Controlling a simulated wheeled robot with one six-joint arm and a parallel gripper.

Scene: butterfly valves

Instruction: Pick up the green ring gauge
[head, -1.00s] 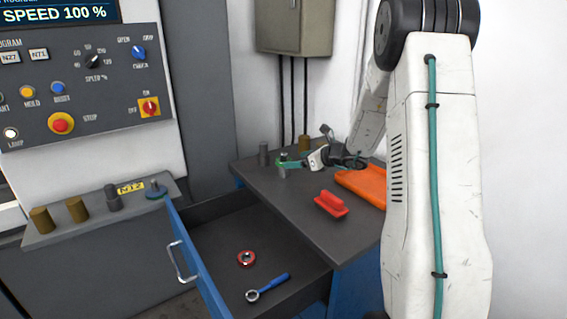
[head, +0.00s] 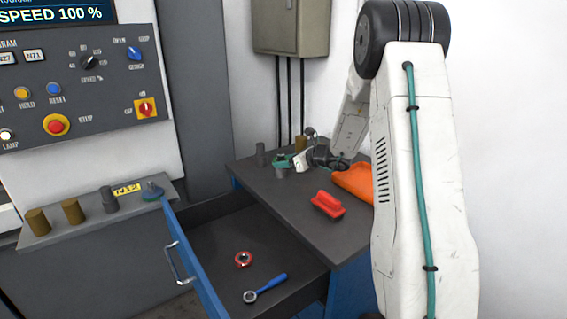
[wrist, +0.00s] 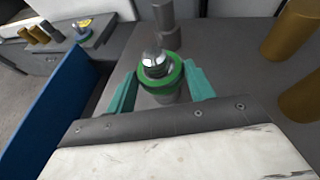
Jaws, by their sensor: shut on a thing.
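The green ring gauge (wrist: 161,74) is a bright green ring with a shiny metal inside. It sits around a grey post whose rounded metal top sticks up through it. My gripper (wrist: 160,82) has one teal finger on each side of the ring and is shut on it. In the head view, the gripper (head: 284,160) is at the back left of the grey worktop, at the post. The ring is small there and hard to tell from the teal fingers. I cannot tell whether the ring rests on the post or is clear of it.
An open drawer below holds a red ring (head: 243,259) and a blue-handled tool (head: 266,288). A red-handled block (head: 327,205) and an orange tray (head: 356,183) lie on the worktop (head: 285,222). A grey post (head: 260,155) and brass cylinders (wrist: 291,32) stand near the gripper.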

